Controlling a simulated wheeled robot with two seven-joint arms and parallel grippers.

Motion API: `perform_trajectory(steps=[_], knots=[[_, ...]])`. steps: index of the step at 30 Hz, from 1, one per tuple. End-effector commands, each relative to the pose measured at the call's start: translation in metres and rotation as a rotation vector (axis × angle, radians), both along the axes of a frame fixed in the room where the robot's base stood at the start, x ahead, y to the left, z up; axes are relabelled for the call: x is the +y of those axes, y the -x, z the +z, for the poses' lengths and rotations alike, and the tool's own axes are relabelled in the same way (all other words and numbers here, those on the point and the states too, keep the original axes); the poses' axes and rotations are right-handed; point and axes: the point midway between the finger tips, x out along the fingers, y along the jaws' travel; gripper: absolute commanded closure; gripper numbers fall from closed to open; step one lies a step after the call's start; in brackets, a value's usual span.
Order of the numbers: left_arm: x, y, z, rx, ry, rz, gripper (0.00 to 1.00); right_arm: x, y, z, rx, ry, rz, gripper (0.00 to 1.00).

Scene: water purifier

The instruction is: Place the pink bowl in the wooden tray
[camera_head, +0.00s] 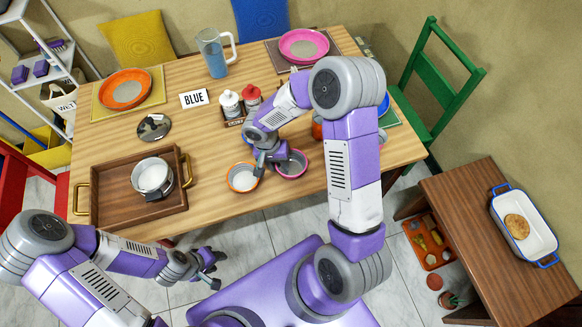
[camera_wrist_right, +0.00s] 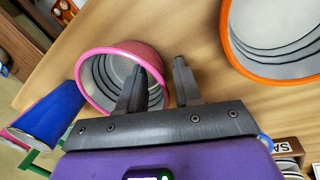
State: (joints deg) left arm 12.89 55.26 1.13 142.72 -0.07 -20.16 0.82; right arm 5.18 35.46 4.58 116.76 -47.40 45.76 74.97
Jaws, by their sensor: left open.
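The pink bowl (camera_head: 291,164) stands on the wooden table near its front edge, beside an orange bowl (camera_head: 242,177). My right gripper (camera_head: 264,166) is over the table between these two bowls. In the right wrist view the gripper (camera_wrist_right: 160,75) is open, with its fingers at the pink bowl's (camera_wrist_right: 98,80) rim. One finger overlaps the bowl's inside and the other is near its outer wall; contact cannot be told. My left gripper (camera_head: 213,269) is open and empty, off the table.
A round dark-and-silver item (camera_head: 154,127) lies behind the tray. The tabletop between tray and orange bowl is clear.

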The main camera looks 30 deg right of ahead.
Motion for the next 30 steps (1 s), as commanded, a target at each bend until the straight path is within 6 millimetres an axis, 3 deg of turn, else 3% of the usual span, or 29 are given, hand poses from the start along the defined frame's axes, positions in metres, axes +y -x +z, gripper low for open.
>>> perform_trajectory(steps=[7,14,25,30], knots=[[0.0,0.0,0.0,-0.001,0.0,0.0,0.57,0.0,0.0,-0.002,-0.001,-0.001,0.0,0.66],[0.0,0.0,0.0,-0.001,0.0,0.0,0.57,0.0,0.0,-0.001,-0.001,-0.001,0.0,1.0],[0.0,0.0,0.0,-0.001,0.0,0.0,0.57,0.0,0.0,-0.001,-0.001,-0.001,0.0,1.0],[0.0,0.0,0.006,0.0,0.0,0.0,0.57,0.0,-0.001,0.018,-0.005,0.0,0.0,1.0]])
